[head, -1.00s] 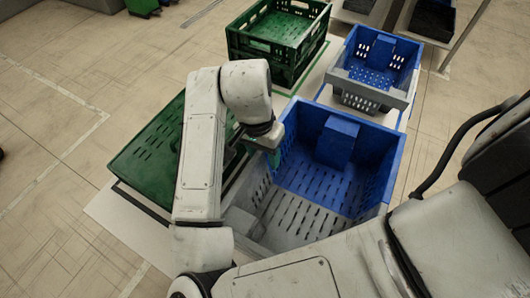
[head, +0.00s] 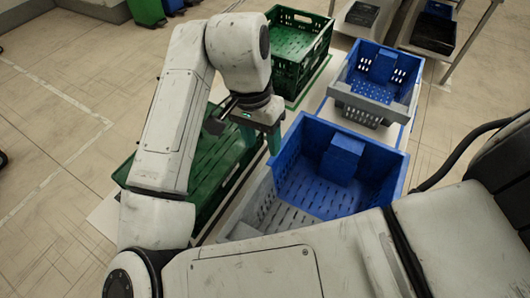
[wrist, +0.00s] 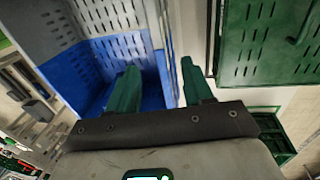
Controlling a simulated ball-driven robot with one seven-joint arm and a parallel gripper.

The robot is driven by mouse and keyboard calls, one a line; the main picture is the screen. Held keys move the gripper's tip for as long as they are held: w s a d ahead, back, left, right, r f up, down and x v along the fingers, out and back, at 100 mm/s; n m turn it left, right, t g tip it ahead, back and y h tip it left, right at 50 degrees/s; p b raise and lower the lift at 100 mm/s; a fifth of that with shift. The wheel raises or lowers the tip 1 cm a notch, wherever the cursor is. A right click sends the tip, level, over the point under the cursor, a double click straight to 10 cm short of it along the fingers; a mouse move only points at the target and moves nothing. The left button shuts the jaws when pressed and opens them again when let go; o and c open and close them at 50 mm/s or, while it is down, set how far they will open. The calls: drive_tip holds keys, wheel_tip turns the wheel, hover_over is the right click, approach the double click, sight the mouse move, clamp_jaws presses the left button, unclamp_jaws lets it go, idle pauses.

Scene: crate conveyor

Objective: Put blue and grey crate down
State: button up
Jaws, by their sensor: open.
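In the wrist view the crate (wrist: 40,28) fills the upper left. My gripper (head: 262,135) is at the crate's left side wall. The wrist view shows its two green fingers (wrist: 160,85) apart, with the top of that wall seen between them. Whether either finger touches the wall cannot be told.
A second blue and grey crate (head: 372,100) stands just behind. A green crate (head: 327,42) stands at the back, and a green slotted crate (head: 225,165) lies close on the left. It also shows in the wrist view (wrist: 255,45). Open floor (head: 50,120) is at far left.

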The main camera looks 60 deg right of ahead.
drive_tip(key=shift+w+r, duration=0.1)
drive_tip(key=shift+r, duration=0.95)
